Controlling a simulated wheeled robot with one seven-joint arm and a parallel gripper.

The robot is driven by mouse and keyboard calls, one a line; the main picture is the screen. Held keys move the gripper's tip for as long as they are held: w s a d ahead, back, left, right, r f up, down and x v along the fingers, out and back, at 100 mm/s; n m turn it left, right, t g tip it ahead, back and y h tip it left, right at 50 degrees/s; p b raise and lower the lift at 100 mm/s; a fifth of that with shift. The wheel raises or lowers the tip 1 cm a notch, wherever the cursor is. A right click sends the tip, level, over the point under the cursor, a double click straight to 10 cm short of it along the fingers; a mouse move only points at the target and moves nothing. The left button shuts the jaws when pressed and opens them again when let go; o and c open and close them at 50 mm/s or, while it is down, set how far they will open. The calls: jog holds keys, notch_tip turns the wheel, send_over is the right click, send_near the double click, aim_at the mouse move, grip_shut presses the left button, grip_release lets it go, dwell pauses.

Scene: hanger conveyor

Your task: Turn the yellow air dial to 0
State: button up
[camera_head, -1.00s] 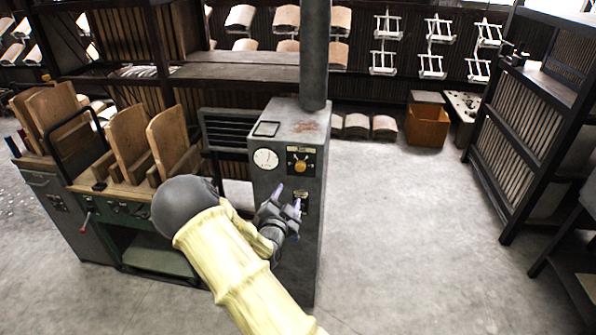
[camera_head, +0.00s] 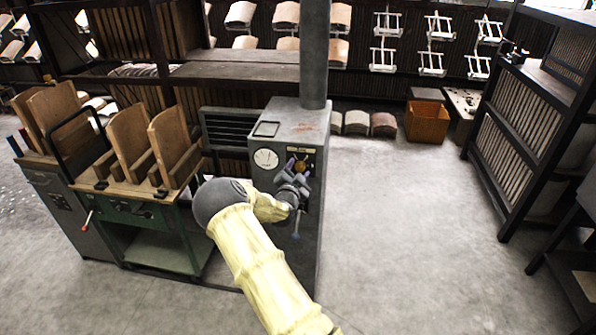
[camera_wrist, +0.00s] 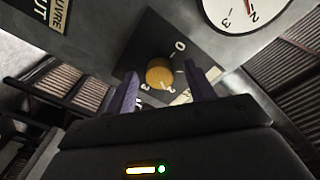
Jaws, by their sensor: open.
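The yellow air dial (camera_wrist: 159,73) is a round knob on a dark square plate (camera_wrist: 140,45) with white numbers around it. The 0 shows at its upper right in the wrist view, which is turned against the head view. In the head view the dial (camera_head: 301,166) is partly hidden behind my gripper. My gripper (camera_wrist: 165,88) is open, with its two purple fingers apart and the dial seen between them. It is empty. I cannot tell whether a finger touches the dial. In the head view my gripper (camera_head: 298,165) is right in front of the grey cabinet's upper front.
The grey cabinet (camera_head: 265,210) carries a white round gauge (camera_head: 265,158) left of the dial and a thick pipe (camera_head: 315,50) on top. The floor to the right is clear up to a dark rack (camera_head: 530,130).

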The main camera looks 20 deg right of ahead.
jog(key=c, duration=1)
jog(key=shift+o, duration=0.2)
